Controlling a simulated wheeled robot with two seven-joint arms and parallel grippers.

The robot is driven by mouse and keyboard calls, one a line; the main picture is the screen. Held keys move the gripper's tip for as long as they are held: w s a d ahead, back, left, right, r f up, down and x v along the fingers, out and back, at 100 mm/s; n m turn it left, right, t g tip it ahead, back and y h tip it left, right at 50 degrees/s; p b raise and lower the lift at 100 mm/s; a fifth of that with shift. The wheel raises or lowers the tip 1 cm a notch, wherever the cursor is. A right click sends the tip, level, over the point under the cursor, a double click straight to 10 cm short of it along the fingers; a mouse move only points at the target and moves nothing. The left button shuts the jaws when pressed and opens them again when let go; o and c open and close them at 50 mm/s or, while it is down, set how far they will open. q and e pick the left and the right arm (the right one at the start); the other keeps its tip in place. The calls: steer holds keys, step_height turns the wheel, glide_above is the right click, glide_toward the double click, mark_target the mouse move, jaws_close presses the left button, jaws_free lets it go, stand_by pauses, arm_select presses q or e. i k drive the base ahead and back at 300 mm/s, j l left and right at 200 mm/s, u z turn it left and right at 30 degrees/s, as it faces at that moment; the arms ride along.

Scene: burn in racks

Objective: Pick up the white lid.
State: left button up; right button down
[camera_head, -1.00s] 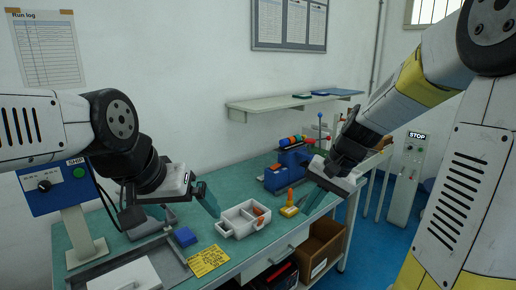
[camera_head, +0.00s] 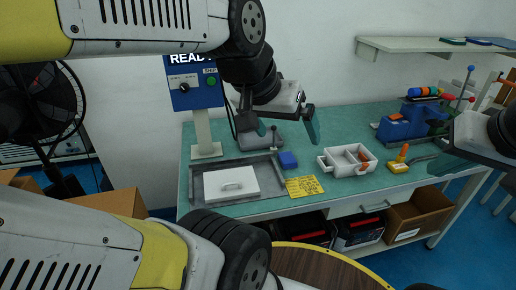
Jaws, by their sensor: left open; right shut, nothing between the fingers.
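My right gripper (camera_head: 446,164) is at the right side of the picture, shut and empty, over the right part of the bench, far from the lid. Part of its fingers is hard to make out.
A blue block (camera_head: 288,160) and a yellow note (camera_head: 304,186) lie right of the tray. A white divided box (camera_head: 347,169) and an orange-topped yellow piece (camera_head: 398,164) are further right. A control box on a post (camera_head: 203,134) stands behind the tray. A round wooden top (camera_head: 330,270) is in front.

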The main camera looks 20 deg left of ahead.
mark_target(227, 185)
steer(key=u, duration=1.3)
steer(key=i+l+u, duration=0.1)
steer(key=l+u, duration=0.4)
steer(key=l, duration=0.25)
